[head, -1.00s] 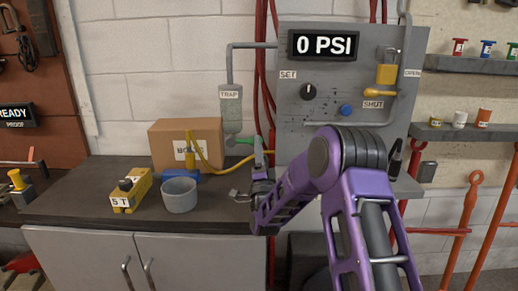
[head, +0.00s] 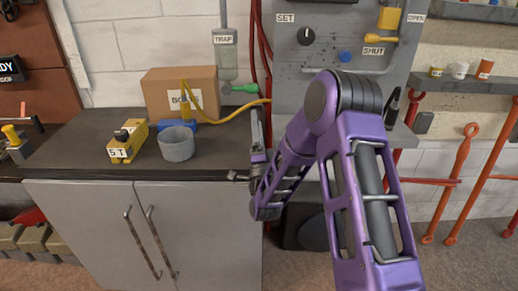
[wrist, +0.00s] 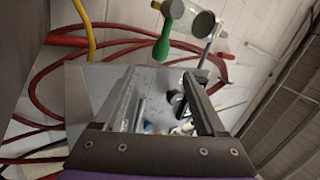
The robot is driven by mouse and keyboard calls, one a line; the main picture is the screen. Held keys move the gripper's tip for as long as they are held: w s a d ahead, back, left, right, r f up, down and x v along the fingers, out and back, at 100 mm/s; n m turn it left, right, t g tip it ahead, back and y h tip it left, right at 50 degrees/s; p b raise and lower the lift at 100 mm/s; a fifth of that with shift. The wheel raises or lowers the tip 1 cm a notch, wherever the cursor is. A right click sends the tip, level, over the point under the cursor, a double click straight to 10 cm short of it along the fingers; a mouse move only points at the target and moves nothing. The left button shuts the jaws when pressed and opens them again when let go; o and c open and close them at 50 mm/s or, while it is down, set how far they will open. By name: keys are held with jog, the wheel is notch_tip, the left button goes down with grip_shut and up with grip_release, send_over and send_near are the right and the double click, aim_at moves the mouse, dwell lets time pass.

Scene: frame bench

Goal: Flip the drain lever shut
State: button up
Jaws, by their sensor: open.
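The drain lever (head: 244,88) has a green handle that points right from a fitting under the grey trap (head: 226,62), labelled TRAP. The green handle also shows in the wrist view (wrist: 163,42), hanging beside the trap's round body near the top. My gripper (head: 256,112) points up, just below and right of the lever in the head view. In the wrist view its two fingers (wrist: 165,85) stand apart with nothing held between them. The handle appears beyond the fingertips, and I see no contact.
A yellow hose (head: 215,118) and red hoses (wrist: 45,85) run close to the lever. A cardboard box (head: 172,85), grey cup (head: 177,143) and yellow 5 T block (head: 128,140) stand on the dark counter (head: 75,150). The grey panel (head: 290,75) is to the right.

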jog(key=s+f, duration=0.1)
jog(key=f, duration=0.1)
jog(key=s+f, duration=0.1)
jog(key=shift+s+f, duration=0.3)
jog(key=shift+f, duration=0.1)
jog(key=shift+s, duration=0.4)
jog(key=shift+s+d+r, duration=0.2)
jog(key=shift+s+r, duration=0.05)
jog(key=shift+r, duration=0.2)
jog(key=v, duration=0.3)
jog(key=shift+a+r, duration=0.1)
jog(key=shift+r, duration=0.05)
